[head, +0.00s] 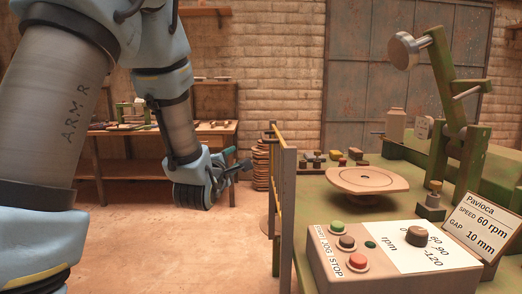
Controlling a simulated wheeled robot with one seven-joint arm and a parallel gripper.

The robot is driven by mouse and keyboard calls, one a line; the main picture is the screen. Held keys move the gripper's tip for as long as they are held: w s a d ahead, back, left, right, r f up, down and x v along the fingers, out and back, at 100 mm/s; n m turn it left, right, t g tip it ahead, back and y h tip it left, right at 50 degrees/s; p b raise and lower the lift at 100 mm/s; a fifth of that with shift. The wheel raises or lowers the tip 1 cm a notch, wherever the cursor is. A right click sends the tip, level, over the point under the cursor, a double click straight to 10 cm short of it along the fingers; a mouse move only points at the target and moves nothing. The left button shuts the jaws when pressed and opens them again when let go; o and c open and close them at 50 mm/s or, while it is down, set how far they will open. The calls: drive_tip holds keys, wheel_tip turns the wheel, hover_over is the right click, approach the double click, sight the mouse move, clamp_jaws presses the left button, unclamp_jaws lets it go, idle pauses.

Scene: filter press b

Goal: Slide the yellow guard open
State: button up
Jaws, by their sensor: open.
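The yellow guard (285,195) stands upright at the left edge of the green machine table in the head view. I see it nearly edge-on, so its face and any handle are hard to make out. My gripper (241,160) is at the end of my arm, left of the guard. It is open and empty, with its fingers pointing right toward the guard. A gap shows between the fingers and the guard in the picture; the depth between them is hard to judge.
A control box (400,262) with buttons and a dial stands at the front right, beside a sign (478,232). A round plate (367,181) and a green lever arm (445,90) are on the machine. A wooden workbench (150,142) stands behind. The floor left of the guard is clear.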

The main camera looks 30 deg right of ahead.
sight(263, 134)
drive_tip(key=s+d+r+n+h, duration=0.2)
drive_tip(key=s+d+h, duration=0.1)
drive_tip(key=d, duration=0.2)
drive_tip(key=shift+t, duration=0.3)
drive_tip(key=p+x, duration=0.2)
drive_tip(key=x, duration=0.8)
drive_tip(key=shift+w+r, duration=0.15)
drive_tip(key=shift+r, duration=0.1)
clamp_jaws()
idle(0.6)
